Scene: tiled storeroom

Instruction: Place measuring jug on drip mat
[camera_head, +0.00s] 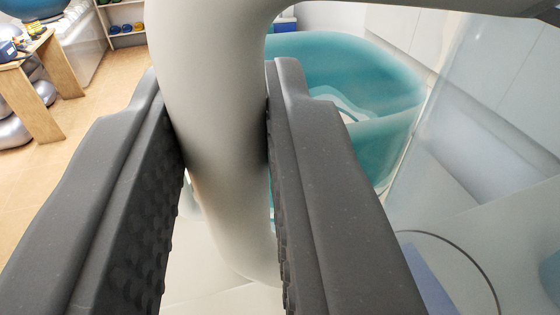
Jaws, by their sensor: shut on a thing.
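My gripper (225,110) has its two dark, ridged fingers closed on a thick grey-beige handle, which I take to be that of the measuring jug (215,130). The handle runs down between the fingers and bends right at the top of the view. A pale, see-through wall at the right looks like the jug's body. I cannot make out the drip mat for sure. A blue patch (428,285) and a thin dark curved line show at the lower right, but I cannot tell what they are. The fingers and handle hide much of the middle.
A teal translucent tub-like thing (390,90) stands behind the right finger. At the left are a wooden table (48,95), silver balls (15,130) and a blue ball (30,8). A shelf (125,30) with small items stands farther back. Tan floor (112,88) shows between.

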